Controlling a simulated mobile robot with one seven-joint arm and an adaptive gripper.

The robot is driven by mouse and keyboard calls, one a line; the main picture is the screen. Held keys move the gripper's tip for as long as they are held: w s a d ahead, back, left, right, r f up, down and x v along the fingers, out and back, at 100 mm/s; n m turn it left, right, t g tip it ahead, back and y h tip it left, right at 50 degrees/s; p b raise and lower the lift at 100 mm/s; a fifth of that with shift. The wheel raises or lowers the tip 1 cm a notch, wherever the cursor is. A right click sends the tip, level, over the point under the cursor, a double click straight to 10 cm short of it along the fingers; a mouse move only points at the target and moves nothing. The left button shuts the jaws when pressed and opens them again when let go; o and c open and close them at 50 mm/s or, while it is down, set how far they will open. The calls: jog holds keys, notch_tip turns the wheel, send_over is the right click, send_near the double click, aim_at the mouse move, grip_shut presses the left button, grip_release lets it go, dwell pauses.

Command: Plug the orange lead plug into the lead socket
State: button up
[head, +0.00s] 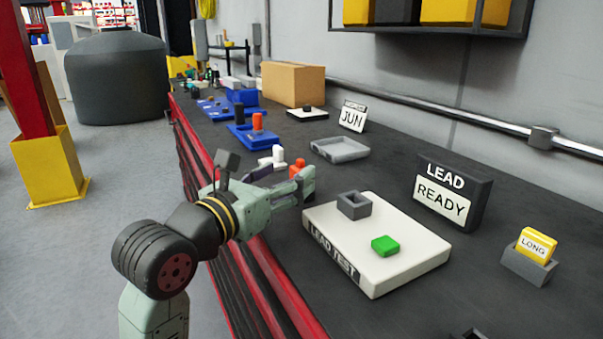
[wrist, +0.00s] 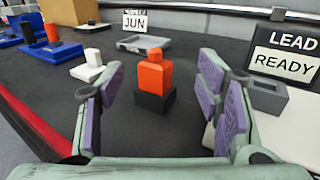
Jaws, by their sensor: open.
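The orange lead plug (wrist: 154,70) stands upright in a dark block (wrist: 155,101) on the bench, straight ahead between my fingers in the wrist view. In the head view only part of the orange plug (head: 298,166) shows behind my gripper (head: 290,186). My gripper is open, its purple-padded fingers (wrist: 160,95) on either side of the plug with visible gaps; I cannot tell the exact depth between them. The lead socket (head: 354,205) is a grey square block with an opening, on the white LEAD TEST board (head: 415,245). It also shows partly in the wrist view (wrist: 267,97).
A white plug (head: 277,155) stands left of the orange plug. A green button (head: 385,245) is on the board. A LEAD READY sign (head: 452,193) stands behind. A grey tray (head: 340,150), blue trays (head: 245,140) and a yellow LONG block (head: 537,243) are on the bench.

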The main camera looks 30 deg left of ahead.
aim_at(298, 166)
jog(key=w, duration=0.2)
jog(key=w+p, duration=0.1)
jog(key=w, duration=0.1)
jog(key=w+p, duration=0.1)
jog(key=w, duration=0.1)
jog(key=shift+w+a+f, duration=0.15)
jog(key=shift+w+a, duration=0.1)
jog(key=shift+w, duration=0.05)
jog(key=c, duration=1.3)
